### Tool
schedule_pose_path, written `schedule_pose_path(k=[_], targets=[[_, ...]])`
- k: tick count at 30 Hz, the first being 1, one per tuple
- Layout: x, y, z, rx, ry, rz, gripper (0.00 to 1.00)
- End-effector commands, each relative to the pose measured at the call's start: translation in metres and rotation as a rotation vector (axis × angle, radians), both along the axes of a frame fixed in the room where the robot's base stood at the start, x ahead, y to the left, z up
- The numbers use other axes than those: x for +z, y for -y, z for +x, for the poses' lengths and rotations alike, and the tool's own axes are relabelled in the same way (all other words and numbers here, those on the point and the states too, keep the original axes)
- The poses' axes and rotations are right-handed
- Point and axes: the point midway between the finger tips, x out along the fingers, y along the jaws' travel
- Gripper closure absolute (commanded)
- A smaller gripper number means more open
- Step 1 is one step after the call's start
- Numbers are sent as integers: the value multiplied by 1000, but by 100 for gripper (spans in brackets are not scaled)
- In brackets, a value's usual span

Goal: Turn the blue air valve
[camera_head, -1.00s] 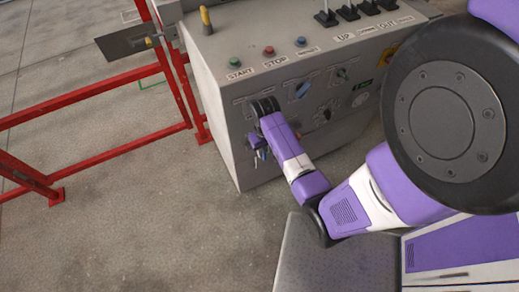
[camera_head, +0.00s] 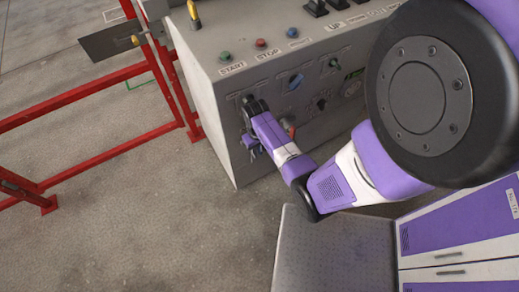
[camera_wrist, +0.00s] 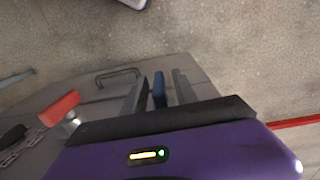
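The blue air valve's handle (camera_wrist: 159,90) shows in the wrist view as a narrow blue bar standing between the two fingers of my gripper (camera_wrist: 158,94). A small gap shows on each side of it, so the fingers are open around it and do not appear to grip it. In the head view my gripper (camera_head: 252,140) is at the lower left of the grey control panel's front (camera_head: 222,125). The fingertips are hard to make out there, and the blue valve is mostly hidden by my wrist.
A red valve handle (camera_wrist: 60,108) is beside my gripper, also seen in the head view (camera_head: 289,128). A blue selector knob (camera_head: 296,81) and START (camera_head: 225,56) and STOP (camera_head: 261,43) buttons are above. Red railings (camera_head: 90,172) stand left.

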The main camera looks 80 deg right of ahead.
Motion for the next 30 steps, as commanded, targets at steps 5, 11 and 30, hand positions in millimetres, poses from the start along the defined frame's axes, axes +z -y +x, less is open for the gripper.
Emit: schedule_pose_path(k=[5, 11, 30], targets=[[0, 0, 0, 0, 0, 0, 69], [0, 0, 0, 0, 0, 0, 100], [0, -1, 1, 6, -135, -114, 100]])
